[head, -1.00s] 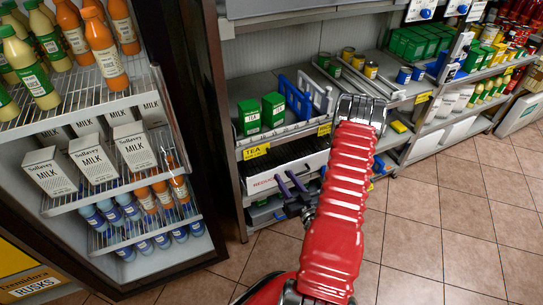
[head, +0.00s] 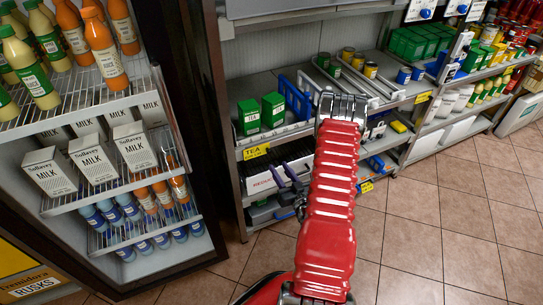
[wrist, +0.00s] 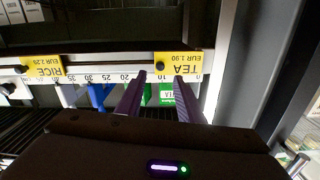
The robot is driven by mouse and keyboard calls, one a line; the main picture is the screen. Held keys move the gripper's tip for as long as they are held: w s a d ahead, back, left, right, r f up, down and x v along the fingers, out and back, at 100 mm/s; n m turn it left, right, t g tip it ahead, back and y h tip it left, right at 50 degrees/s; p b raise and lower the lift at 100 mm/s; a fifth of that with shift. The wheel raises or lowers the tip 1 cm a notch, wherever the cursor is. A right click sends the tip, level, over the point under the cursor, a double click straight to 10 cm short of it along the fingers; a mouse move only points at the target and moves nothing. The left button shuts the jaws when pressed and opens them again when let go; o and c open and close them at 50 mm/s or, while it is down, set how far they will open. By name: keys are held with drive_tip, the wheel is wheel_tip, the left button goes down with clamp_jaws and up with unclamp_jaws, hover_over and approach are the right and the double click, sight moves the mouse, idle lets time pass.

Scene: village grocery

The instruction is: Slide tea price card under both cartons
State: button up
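The yellow tea price card (head: 256,151) hangs on the shelf's front strip. It shows upside down in the wrist view (wrist: 178,64), over the low end of the number scale. The left tea carton (head: 249,117) and right tea carton (head: 273,109), both green, stand upright on the shelf, the right one further along than the card. In the wrist view green carton (wrist: 166,94) shows between and behind my fingers. My gripper (wrist: 160,77) is open and empty; its purple fingertips are near the strip, one by the card's lower edge. I cannot tell whether they touch it.
A yellow rice card (wrist: 42,68) hangs further along the same strip. Blue dividers (head: 296,98) stand right of the cartons. An open fridge with milk cartons (head: 94,159) stands at left; tiled floor (head: 430,240) is clear.

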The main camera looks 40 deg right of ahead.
sight(270, 153)
drive_tip(key=x, duration=0.8)
drive_tip(key=shift+w, duration=0.15)
drive_tip(key=shift+c, duration=0.7)
clamp_jaws()
